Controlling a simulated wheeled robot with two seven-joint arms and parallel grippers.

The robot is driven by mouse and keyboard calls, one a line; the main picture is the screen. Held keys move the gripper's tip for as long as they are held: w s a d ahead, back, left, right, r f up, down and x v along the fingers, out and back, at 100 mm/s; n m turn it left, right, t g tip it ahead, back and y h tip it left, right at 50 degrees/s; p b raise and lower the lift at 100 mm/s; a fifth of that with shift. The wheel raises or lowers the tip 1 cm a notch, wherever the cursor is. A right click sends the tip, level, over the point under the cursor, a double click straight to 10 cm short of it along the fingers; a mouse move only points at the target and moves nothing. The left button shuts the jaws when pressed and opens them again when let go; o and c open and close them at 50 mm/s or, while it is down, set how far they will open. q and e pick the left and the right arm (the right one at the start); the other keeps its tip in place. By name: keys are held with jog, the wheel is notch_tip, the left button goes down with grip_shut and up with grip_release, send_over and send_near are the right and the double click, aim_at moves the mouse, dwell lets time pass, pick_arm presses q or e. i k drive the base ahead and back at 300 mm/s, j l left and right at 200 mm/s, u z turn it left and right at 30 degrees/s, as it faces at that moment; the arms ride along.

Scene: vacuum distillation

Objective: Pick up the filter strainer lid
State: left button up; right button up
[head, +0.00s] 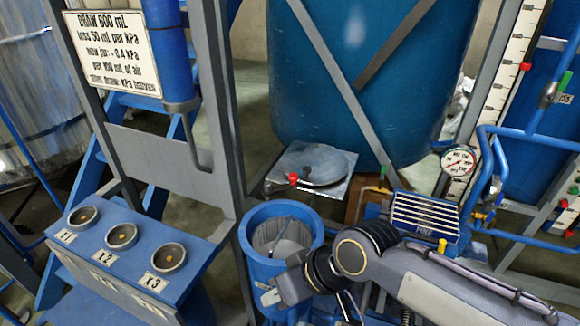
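A flat round grey disc (322,163), which may be the filter strainer lid, lies on a square silver plate (290,160) in front of the big blue tank. A small red knob shows at its left front. A blue open-topped cylinder (250,238) stands nearer, with a pale inside and a thin rod or handle in it. My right gripper (290,292) is at the cylinder's front right edge, well below the disc in the picture. Its fingertips are not clear, so its opening and any contact cannot be told. My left gripper is not in view.
A blue box (130,242) with several round ports marked X1, X2, X3 stands at the left. A slatted blue box (425,217), a pressure gauge (458,160) and blue pipes crowd the right. Grey frame bars (345,85) cross before the tank (350,50).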

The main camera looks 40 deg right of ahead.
aim_at(315, 164)
jog(key=j+z, duration=0.15)
jog(key=z, duration=0.8)
jog(key=l+z, duration=0.15)
jog(key=z, duration=0.5)
